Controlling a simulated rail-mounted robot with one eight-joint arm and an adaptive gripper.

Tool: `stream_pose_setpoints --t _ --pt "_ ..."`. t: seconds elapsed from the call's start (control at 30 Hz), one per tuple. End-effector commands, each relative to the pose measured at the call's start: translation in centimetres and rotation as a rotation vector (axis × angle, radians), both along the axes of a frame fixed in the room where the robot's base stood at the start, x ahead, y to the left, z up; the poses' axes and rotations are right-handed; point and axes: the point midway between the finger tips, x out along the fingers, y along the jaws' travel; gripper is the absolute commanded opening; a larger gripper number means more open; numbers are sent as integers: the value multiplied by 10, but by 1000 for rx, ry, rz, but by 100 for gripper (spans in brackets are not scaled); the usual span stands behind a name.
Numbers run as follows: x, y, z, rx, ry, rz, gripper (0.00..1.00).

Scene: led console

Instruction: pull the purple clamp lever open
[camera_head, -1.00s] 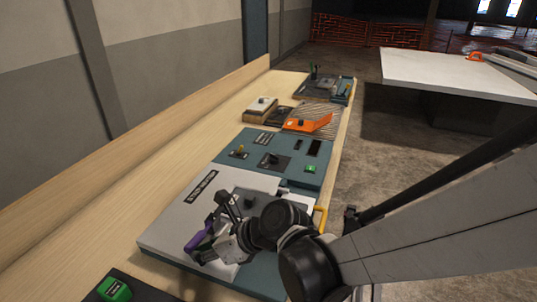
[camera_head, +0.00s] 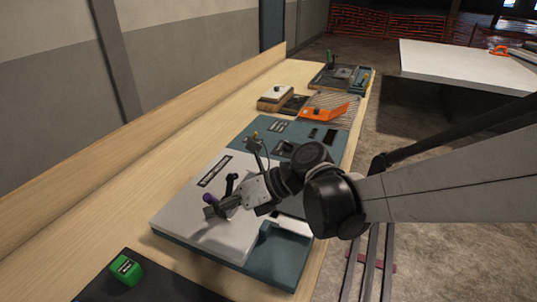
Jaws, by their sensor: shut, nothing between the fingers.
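The purple clamp lever (camera_head: 208,198) shows only as a short purple piece just left of my gripper, above the light grey panel (camera_head: 190,226). The rest of it is hidden behind the fingers, so I cannot tell its full angle. A black clamp arm (camera_head: 231,182) stands up just behind the gripper. My gripper (camera_head: 212,211) reaches in from the right, low over the panel, its fingers shut with nothing between them. It is right beside the purple piece; I cannot tell whether they touch.
A teal console (camera_head: 292,138) with switches lies beyond the panel. An orange part (camera_head: 325,114) and a wooden block (camera_head: 275,98) stand farther back. A green box (camera_head: 125,268) on a dark mat is at the front left. The wooden bench is clear on the left.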

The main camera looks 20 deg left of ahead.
Motion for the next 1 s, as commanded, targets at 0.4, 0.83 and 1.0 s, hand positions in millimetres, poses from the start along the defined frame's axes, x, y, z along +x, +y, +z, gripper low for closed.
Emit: stream_pose_setpoints --t 0.4,0.83,1.0 --pt "21 -3 14 -1 -1 -1 0" --pt "33 -4 19 3 -2 -5 0" --pt "34 -4 20 4 -2 -8 0"
